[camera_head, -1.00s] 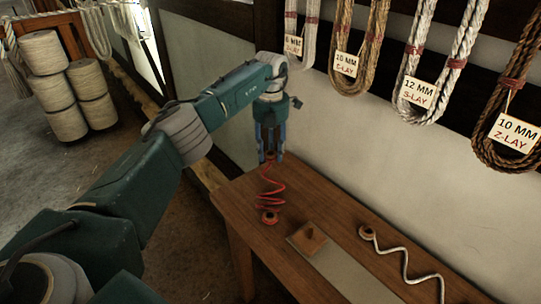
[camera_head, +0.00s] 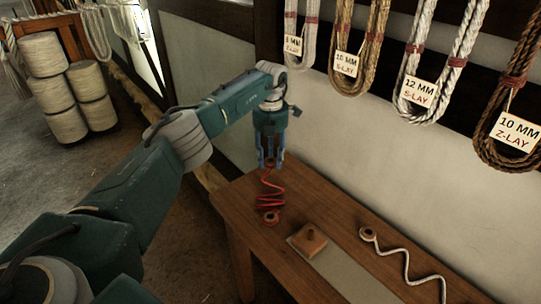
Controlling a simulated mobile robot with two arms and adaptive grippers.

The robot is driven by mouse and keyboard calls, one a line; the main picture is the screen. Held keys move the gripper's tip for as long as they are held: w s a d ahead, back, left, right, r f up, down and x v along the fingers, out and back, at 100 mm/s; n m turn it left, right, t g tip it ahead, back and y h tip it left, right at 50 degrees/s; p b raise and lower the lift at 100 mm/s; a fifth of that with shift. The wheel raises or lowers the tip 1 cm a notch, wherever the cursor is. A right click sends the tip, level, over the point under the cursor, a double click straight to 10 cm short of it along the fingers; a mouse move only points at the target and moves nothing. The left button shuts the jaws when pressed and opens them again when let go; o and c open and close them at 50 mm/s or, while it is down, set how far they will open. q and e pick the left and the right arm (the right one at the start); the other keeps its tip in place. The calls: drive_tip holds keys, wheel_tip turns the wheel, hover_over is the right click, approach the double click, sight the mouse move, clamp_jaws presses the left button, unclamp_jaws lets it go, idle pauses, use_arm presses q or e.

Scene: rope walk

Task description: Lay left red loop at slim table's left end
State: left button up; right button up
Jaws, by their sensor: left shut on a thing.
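The red loop (camera_head: 268,200) is a thin zigzag coil with a wooden ring at its lower end. It is at the left end of the slim wooden table (camera_head: 345,222), where its lower ring seems to rest on the tabletop. My left gripper (camera_head: 270,162) points down above the table's left end and is shut on the upper end of the red loop. The fingers hide part of that held end. My right gripper is not in view.
A wooden block (camera_head: 308,242) sits mid-table beside a pale strip. A white wavy rope (camera_head: 407,268) with a wooden ring lies to the right. Labelled rope hanks (camera_head: 430,60) hang on the wall behind. Twine spools (camera_head: 48,84) stand at far left.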

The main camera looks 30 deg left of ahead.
sight(270, 183)
use_arm(q)
drive_tip(key=shift+f+b, duration=2.2)
drive_tip(key=shift+f, duration=1.75)
drive_tip(key=o, duration=0.9)
drive_tip(key=shift+o, duration=0.2)
drive_tip(key=shift+r, duration=0.15)
wheel_tip(270, 183, up, 12)
drive_tip(key=shift+f, duration=0.2)
